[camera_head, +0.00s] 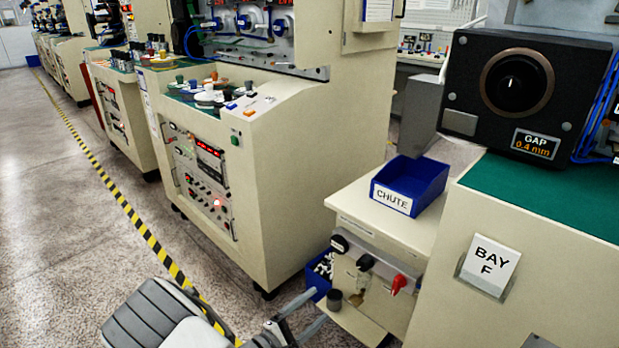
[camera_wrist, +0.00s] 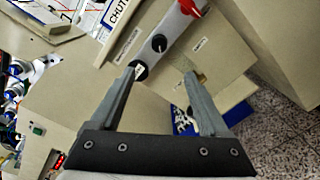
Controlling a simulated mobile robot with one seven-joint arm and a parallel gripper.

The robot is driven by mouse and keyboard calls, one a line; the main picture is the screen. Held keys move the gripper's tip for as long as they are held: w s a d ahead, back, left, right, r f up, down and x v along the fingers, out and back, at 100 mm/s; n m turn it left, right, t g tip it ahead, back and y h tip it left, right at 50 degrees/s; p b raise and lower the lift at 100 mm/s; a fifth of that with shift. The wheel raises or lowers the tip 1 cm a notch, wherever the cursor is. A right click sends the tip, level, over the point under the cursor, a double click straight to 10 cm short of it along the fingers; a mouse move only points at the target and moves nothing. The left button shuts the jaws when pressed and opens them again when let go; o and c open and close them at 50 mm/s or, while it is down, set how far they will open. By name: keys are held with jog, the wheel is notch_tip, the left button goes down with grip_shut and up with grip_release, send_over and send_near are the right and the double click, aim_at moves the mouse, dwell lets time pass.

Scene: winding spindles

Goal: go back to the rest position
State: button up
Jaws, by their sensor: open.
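My gripper (camera_head: 318,306) is low in the head view, in front of the small cream cabinet (camera_head: 350,237) under the blue chute tray. In the wrist view my gripper (camera_wrist: 163,72) points at that cabinet's front, with its two grey fingers spread apart. Nothing is between the fingers. I cannot tell from these views whether a fingertip touches the cabinet.
The blue tray marked CHUTE (camera_head: 411,185) stands on the cabinet. Its front carries a red handle (camera_head: 399,284) and dark knobs. A blue bin (camera_head: 320,280) with white parts sits beside it. The BAY F bench (camera_head: 540,290) is at right; the floor at left is clear.

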jog(key=s+d+r+m+g+y, duration=0.55)
jog(key=s+d+r+m, duration=0.2)
jog(key=r, duration=0.35)
jog(key=s+d+r+m+g+y, duration=0.4)
jog(key=s+d+r+m+g, duration=0.3)
jog(key=r, duration=0.5)
jog(key=s+a+r+m+t+y, duration=0.1)
jog(key=s+a+r+t+y, duration=0.15)
jog(key=s+r+t, duration=0.4)
notch_tip(320, 180, up, 19)
jog(key=g+p, duration=0.1)
jog(key=p, duration=1.7)
jog(key=shift+s+d+f+y, duration=0.2)
jog(key=shift+s+d+y, duration=0.05)
jog(key=shift+d+y, duration=0.2)
jog(key=shift+f, duration=0.15)
